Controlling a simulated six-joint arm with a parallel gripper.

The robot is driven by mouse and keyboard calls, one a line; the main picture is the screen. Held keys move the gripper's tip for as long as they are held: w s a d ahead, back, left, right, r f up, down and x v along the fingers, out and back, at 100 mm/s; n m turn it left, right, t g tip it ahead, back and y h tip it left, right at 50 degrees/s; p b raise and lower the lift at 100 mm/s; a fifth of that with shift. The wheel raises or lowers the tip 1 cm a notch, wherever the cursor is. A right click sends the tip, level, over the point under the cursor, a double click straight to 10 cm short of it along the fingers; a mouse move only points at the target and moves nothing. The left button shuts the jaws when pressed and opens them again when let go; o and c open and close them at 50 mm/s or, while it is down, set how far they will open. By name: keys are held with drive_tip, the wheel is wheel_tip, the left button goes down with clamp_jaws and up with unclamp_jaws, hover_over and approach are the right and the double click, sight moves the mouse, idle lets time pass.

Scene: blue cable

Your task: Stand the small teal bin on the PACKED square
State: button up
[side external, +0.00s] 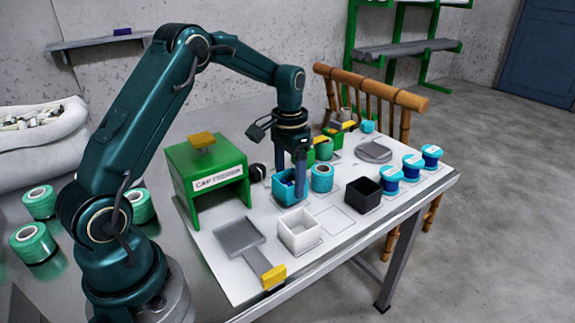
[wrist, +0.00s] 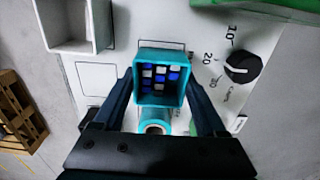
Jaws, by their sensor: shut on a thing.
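The small teal bin (side external: 287,196) is between the fingers of my gripper (side external: 291,178), near the middle of the white board. In the wrist view the bin (wrist: 160,103) shows from above with small blue and white pieces inside, a finger on each side. My gripper is shut on it. The bin looks upright; I cannot tell whether its base touches the board. An empty outlined square (side external: 334,221) lies in front, between the white and black bins. I cannot read the word PACKED on any square.
A teal spool (side external: 321,178) stands close beside the bin. A white bin (side external: 299,231) and a black bin (side external: 363,195) stand towards the front edge. A green box (side external: 209,180) is at left, a black knob (wrist: 242,67) behind. Several blue spools (side external: 411,167) line the right.

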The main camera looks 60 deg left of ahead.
drive_tip(key=shift+f, duration=0.8)
drive_tip(key=shift+f, duration=0.1)
drive_tip(key=o, duration=1.5)
wheel_tip(320, 180, up, 11)
drive_tip(key=s+d+r+t, duration=0.3)
drive_tip(key=s+d+r, duration=0.3)
drive_tip(key=s+d, duration=0.1)
drive_tip(key=s+d+f+t, duration=0.1)
drive_tip(key=s+d, duration=0.1)
drive_tip(key=s, duration=0.3)
drive_tip(key=s+d+f+t, duration=0.1)
drive_tip(key=s+d+f, duration=0.1)
drive_tip(key=s, duration=0.4)
drive_tip(key=shift+d+f+t, duration=0.15)
drive_tip(key=shift+f+t, duration=0.15)
drive_tip(key=shift+s, duration=0.1)
